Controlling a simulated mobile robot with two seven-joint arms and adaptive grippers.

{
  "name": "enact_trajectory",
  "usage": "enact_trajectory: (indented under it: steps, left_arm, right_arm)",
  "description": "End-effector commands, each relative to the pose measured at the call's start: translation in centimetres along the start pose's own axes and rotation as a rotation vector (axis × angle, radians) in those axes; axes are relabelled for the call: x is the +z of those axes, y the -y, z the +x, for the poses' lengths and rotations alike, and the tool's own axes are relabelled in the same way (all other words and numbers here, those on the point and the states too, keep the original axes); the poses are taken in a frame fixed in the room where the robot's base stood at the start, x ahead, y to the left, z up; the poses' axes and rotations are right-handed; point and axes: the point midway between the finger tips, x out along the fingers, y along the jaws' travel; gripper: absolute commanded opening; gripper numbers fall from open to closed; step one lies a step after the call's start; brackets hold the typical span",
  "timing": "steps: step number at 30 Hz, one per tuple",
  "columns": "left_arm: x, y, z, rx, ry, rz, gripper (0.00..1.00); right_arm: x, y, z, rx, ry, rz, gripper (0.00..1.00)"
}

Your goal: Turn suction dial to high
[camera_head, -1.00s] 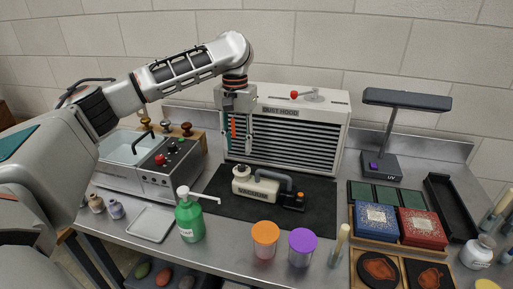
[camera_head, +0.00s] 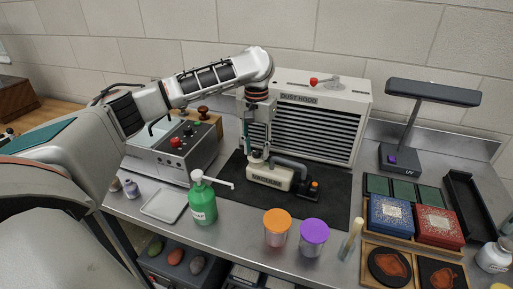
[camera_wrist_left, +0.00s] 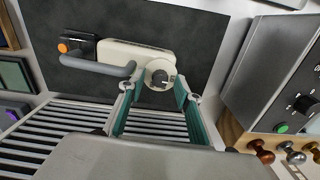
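The cream handheld vacuum (camera_head: 270,178) lies on the black mat (camera_head: 325,205), with a dark handle and an orange button at its right end. Its suction dial (camera_wrist_left: 160,76), a dark round knob with a pale pointer mark, shows in the left wrist view on the vacuum's end. My left gripper (camera_head: 258,148) points down over that left end. In the left wrist view, the left gripper (camera_wrist_left: 155,92) is open, its two teal fingers apart on either side of the dial. I cannot tell whether they touch it. My right gripper is not in view.
The dust hood (camera_head: 325,94) stands close behind the gripper. A control box (camera_head: 172,158) with knobs is left, and a green pump bottle (camera_head: 203,205) stands in front. Orange-lidded (camera_head: 277,228) and purple-lidded (camera_head: 314,238) jars and a UV lamp (camera_head: 400,155) are nearby.

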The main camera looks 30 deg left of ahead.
Motion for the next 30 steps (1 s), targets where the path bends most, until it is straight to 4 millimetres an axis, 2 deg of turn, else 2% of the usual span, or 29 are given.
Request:
enact_trajectory:
  steps: [4, 5, 8, 9, 20, 30]
  left_arm:
    - [0.0, -0.01, -0.01, 0.0, 0.0, 0.0, 0.34]
    - [0.0, 0.0, -0.01, 0.0, 0.0, 0.0, 0.29]
    - [0.0, 0.0, -0.01, -0.001, 0.0, 0.0, 0.03]
    - [0.0, 0.0, -0.01, 0.0, 0.0, 0.0, 0.0]
    - [0.01, 0.0, -0.01, 0.0, 0.0, 0.032, 0.0]
    - [0.02, 0.03, 0.01, -0.001, 0.001, 0.242, 0.0]
  right_arm:
    - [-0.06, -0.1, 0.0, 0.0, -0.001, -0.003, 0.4]
    - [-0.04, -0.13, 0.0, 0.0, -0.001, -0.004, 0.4]
    - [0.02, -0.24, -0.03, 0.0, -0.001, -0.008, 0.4]
    - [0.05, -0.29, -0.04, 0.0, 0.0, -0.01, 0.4]
    - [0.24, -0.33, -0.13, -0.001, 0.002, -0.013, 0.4]
    - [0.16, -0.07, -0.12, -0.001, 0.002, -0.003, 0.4]
